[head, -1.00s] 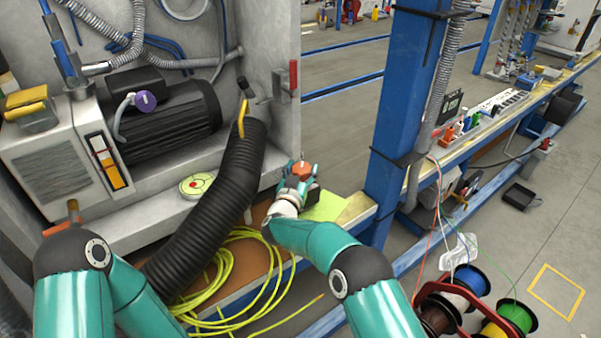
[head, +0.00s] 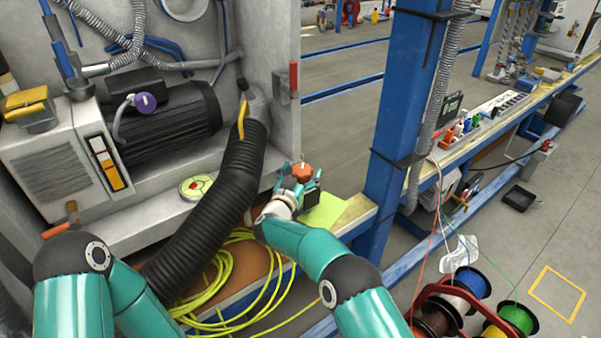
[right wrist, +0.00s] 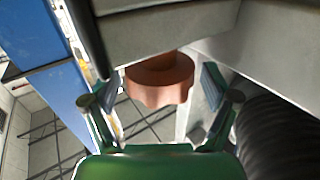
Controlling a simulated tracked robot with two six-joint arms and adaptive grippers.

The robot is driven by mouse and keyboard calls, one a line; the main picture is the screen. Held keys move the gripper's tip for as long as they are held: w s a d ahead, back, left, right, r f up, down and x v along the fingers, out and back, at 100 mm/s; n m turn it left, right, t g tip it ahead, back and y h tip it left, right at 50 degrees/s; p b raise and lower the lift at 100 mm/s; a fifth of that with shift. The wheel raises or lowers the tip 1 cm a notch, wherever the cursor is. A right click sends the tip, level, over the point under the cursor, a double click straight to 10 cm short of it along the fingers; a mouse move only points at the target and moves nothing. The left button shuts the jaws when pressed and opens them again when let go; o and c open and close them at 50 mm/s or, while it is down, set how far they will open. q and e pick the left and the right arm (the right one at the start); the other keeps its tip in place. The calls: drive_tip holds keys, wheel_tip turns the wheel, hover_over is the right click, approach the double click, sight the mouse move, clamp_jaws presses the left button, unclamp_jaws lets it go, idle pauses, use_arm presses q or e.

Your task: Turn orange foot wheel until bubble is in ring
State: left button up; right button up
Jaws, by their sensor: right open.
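The orange foot wheel (head: 301,172) sits at the lower right corner of the grey cabinet. It also shows in the right wrist view (right wrist: 160,82), with a scalloped edge, under a grey block. My right gripper (head: 297,182) is open at the wheel. In the right wrist view its two fingers (right wrist: 164,92) stand on either side of the wheel, with visible gaps. The round level (head: 196,186) with a red ring lies on the cabinet ledge; its bubble is too small to place. My left arm shows at the left, but its gripper is not visible.
A thick black corrugated hose (head: 218,200) runs close to the left of my right gripper. A yellow cable coil (head: 215,275) lies below on the bench. A blue post (head: 392,130) stands to the right. Cable spools (head: 470,300) are at lower right.

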drive_tip(key=shift+s, duration=0.1)
drive_tip(key=v, duration=0.7)
drive_tip(key=shift+s+a, duration=0.1)
idle(0.4)
drive_tip(key=n+t+y+b, duration=0.1)
drive_tip(key=n+y+b, duration=0.4)
drive_tip(key=y+b, duration=0.2)
approach(298, 178)
drive_tip(key=w, duration=0.4)
drive_tip(key=w+b, duration=0.1)
drive_tip(key=w, duration=0.7)
drive_tip(key=shift+w+d+f+b, duration=0.3)
drive_tip(key=shift+d+f, duration=0.05)
drive_tip(key=shift+f, duration=0.05)
